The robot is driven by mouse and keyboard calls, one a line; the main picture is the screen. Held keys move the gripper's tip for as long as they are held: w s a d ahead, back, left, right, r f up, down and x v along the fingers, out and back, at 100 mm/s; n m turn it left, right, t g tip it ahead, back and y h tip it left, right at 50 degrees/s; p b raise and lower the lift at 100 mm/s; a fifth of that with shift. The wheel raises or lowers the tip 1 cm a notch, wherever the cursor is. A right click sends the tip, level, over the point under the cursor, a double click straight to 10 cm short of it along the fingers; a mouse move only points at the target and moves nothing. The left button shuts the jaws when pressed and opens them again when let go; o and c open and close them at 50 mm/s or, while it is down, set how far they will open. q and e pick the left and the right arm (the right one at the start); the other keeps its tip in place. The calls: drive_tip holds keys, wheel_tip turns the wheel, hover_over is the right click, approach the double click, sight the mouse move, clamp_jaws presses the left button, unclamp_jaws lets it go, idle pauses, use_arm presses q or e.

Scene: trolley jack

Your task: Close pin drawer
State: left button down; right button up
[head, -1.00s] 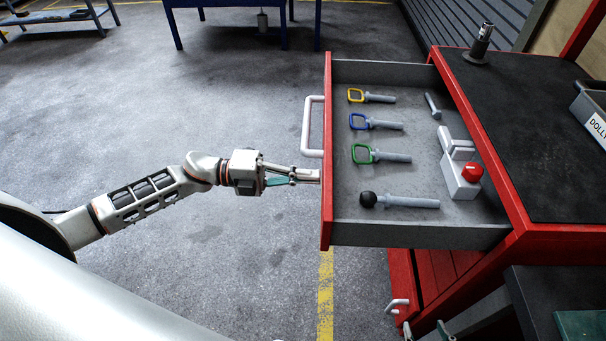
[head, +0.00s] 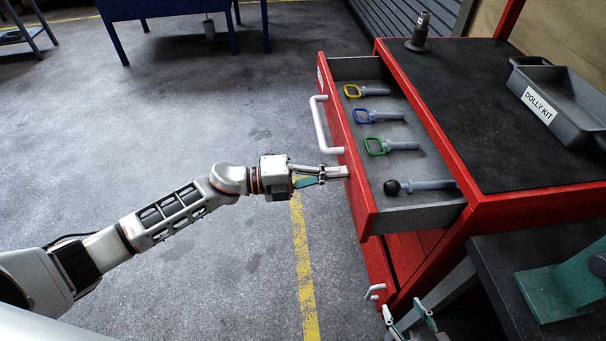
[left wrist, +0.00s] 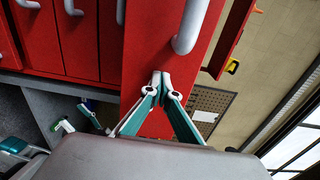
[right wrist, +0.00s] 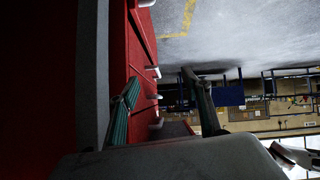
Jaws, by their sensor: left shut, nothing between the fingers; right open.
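The pin drawer (head: 437,214) sticks out of the red cabinet, partly open.
The cabinet's black top (head: 470,110) carries a grey tray labelled DOLLY KIT (head: 565,95) and a dark post-like tool (head: 419,35). A dark surface with a green part (head: 560,285) is at lower right.

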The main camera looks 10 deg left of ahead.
use_arm(q)
drive_tip(key=b, duration=0.2)
approach(413, 180)
drive_tip(key=w+d+r, duration=0.1)
drive_tip(key=d, duration=0.2)
drive_tip(key=d+r, duration=0.2)
drive_tip(key=w+d+r, duration=0.1)
drive_tip(key=d, duration=0.2)
drive_tip(key=shift+w+d+r, duration=0.3)
drive_tip(key=shift+r, duration=0.1)
drive_tip(key=shift+w+d+r, duration=0.1)
drive_tip(key=shift+w+d, duration=0.05)
drive_tip(key=shift+d, duration=0.3)
use_arm(e)
drive_tip(key=shift+w+d+f, duration=0.25)
drive_tip(key=shift+w+f, duration=0.1)
drive_tip(key=shift+f, duration=0.2)
use_arm(q)
drive_tip(key=shift+r, duration=0.15)
use_arm(e)
drive_tip(key=shift+f, duration=0.1)
drive_tip(key=shift+s, duration=0.1)
